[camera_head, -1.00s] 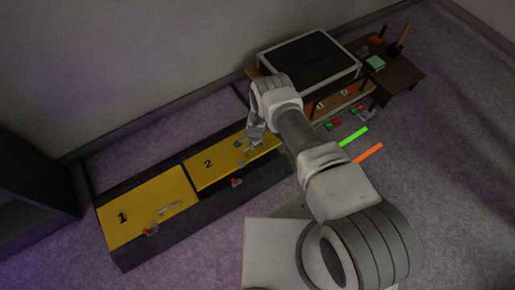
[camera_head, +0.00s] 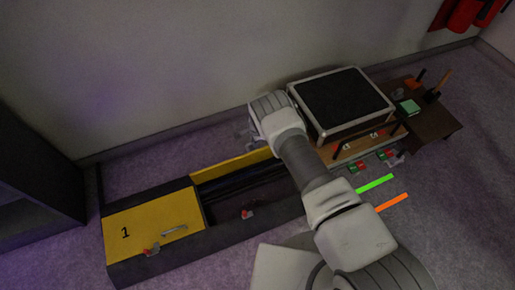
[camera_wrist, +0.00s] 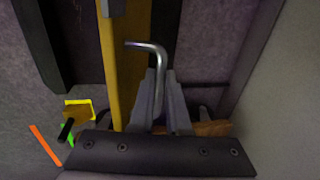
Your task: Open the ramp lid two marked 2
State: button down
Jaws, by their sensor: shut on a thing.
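The yellow ramp lid two (camera_head: 232,165) stands raised along the back edge of its ramp section in the head view. The trough (camera_head: 245,187) below it is open and dark. Its number 2 is not visible. In the wrist view the lid (camera_wrist: 128,65) shows as a narrow yellow strip, with its bent metal handle (camera_wrist: 150,48) beside it. My gripper (camera_wrist: 161,85) is shut on the handle. In the head view my arm hides most of the gripper and the lid's right end.
The yellow lid marked 1 (camera_head: 150,225) is closed at the left, with a handle and a red latch (camera_head: 152,249). Another red latch (camera_head: 247,213) sits on the front of section two. A black-topped case (camera_head: 340,100) and a dark side table (camera_head: 428,125) stand to the right. The wall is close behind.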

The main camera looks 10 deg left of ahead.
jog(key=shift+w+a, duration=0.5)
jog(key=shift+w, duration=0.25)
jog(key=shift+w+a, duration=0.45)
jog(key=shift+w, duration=0.25)
jog(key=shift+w, duration=0.1)
jog(key=c, duration=0.9)
grip_release()
jog(key=s+r+p, duration=0.1)
jog(key=r+p, duration=0.1)
jog(key=r, duration=0.3)
jog(key=s+d+r+p, duration=0.1)
jog(key=r+p, duration=0.2)
jog(key=r, duration=0.3)
jog(key=s+d+r+p, duration=0.1)
jog(key=r+p, duration=0.2)
jog(key=r, duration=0.3)
